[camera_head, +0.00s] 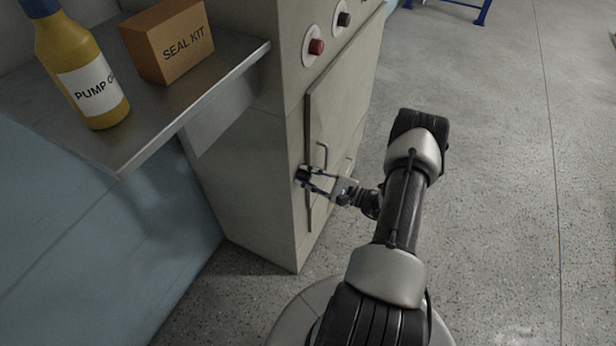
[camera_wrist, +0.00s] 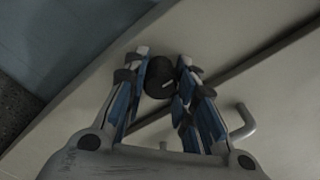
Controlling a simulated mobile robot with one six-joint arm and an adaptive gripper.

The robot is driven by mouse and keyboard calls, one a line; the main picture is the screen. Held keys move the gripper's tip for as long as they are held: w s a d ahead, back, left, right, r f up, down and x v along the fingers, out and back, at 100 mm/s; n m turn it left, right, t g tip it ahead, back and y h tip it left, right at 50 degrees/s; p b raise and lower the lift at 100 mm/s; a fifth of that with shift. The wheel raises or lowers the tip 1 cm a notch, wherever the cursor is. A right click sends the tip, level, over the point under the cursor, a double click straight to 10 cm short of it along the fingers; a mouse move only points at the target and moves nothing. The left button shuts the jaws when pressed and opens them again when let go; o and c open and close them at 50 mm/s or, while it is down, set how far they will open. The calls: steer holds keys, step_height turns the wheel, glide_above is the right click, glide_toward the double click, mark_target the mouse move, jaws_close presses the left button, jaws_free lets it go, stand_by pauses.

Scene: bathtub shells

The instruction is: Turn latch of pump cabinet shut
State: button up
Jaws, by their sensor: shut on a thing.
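The pump cabinet (camera_head: 252,165) is a tall beige box with a closed-looking front door (camera_head: 335,125). A dark round latch knob (camera_wrist: 160,76) sits near the door's edge. In the wrist view my gripper (camera_wrist: 160,82) has its blue-padded fingers on both sides of the knob, shut on it. The latch's exact angle is hard to tell.
A metal shelf (camera_head: 225,65) left of the cabinet holds a yellow pump oil bottle (camera_head: 82,62) and a seal kit box (camera_head: 168,42). A red button (camera_head: 316,47) and a black button (camera_head: 344,19) are above the door. The floor (camera_head: 490,180) to the right is clear.

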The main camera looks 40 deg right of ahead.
steer(key=shift+f, duration=0.1)
steer(key=o, duration=1.1)
steer(key=v, duration=1.2)
